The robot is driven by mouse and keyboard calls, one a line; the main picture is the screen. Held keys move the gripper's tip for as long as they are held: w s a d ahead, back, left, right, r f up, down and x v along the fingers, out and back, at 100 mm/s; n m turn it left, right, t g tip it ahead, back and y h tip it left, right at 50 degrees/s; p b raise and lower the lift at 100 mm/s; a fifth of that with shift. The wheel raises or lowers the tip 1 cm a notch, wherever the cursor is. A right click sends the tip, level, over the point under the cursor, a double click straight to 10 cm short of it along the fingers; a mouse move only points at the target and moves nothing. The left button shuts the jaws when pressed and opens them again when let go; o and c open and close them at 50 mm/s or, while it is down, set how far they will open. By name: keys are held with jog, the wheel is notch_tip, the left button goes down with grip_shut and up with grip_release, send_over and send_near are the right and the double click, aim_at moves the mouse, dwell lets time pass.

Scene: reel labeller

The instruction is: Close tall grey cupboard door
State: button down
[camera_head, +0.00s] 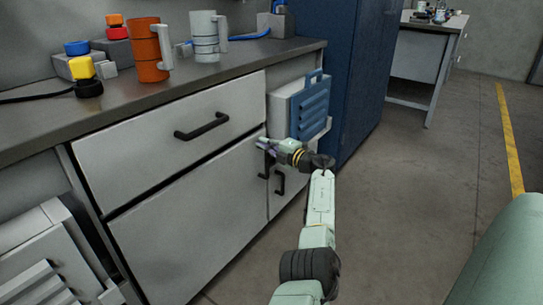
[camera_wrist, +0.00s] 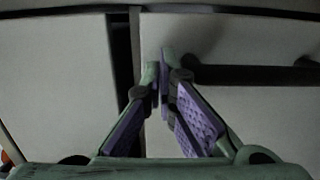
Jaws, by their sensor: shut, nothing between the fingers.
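My gripper (camera_head: 264,145) is shut and empty, beside the light grey cupboard fronts below the bench top. A large grey door (camera_head: 190,230) lies under a drawer, and a narrower grey door (camera_head: 287,185) with a black handle (camera_head: 280,183) is to its right. I cannot tell which one is the tall door. In the wrist view my closed fingertips (camera_wrist: 164,72) are in front of a pale panel (camera_wrist: 240,115). A dark gap (camera_wrist: 124,75) runs left of it and a black handle (camera_wrist: 250,73) is to the right. I cannot tell whether the fingertips touch the panel.
A drawer (camera_head: 165,145) with a black handle (camera_head: 201,127) is above the large door. A blue louvred box (camera_head: 309,108) and a tall blue cabinet (camera_head: 358,60) stand to the right. Mugs (camera_head: 149,55) stand on the bench. Open floor (camera_head: 420,170) lies right.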

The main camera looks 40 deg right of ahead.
jog(key=shift+w+a+b, duration=0.1)
jog(key=shift+w+b, duration=0.45)
jog(key=shift+w, duration=0.05)
jog(key=shift+w+r, duration=0.1)
jog(key=shift+r, duration=0.1)
